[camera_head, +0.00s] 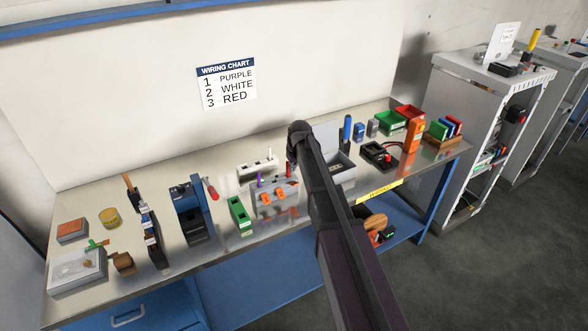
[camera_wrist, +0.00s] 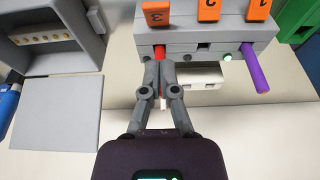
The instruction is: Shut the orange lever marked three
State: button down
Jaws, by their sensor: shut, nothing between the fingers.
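In the wrist view a grey terminal block (camera_wrist: 205,42) has orange levers seen upside down: lever three (camera_wrist: 157,13) at left, lever two (camera_wrist: 209,9) in the middle, lever one (camera_wrist: 258,8) at right. A red wire (camera_wrist: 160,50) sits in the port under lever three, a purple wire (camera_wrist: 254,72) under lever one. The middle port looks empty. My gripper (camera_wrist: 160,66) is shut, its tips just in front of the red wire and below lever three. In the head view the block (camera_head: 264,210) is partly beside my arm.
A white holder (camera_head: 257,169) stands behind the block. A grey open box (camera_wrist: 57,110) lies left in the wrist view. A green block (camera_head: 239,214) and a blue press-like device (camera_head: 190,208) stand left in the head view. The wall chart (camera_head: 226,84) lists three purple, white and red entries.

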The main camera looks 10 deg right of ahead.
aim_at(296, 183)
jog(key=shift+s+d+f+b, duration=0.1)
jog(key=shift+s+f+b, duration=0.2)
jog(key=shift+f+b, duration=0.3)
jog(key=shift+s+d+f+b, duration=0.1)
jog(key=shift+s+f+b, duration=0.3)
jog(key=shift+f, duration=0.25)
jog(key=shift+s+d+f+b, duration=0.1)
jog(key=shift+s+f+b, duration=0.15)
jog(key=shift+f+b, duration=0.4)
jog(key=shift+d, duration=0.25)
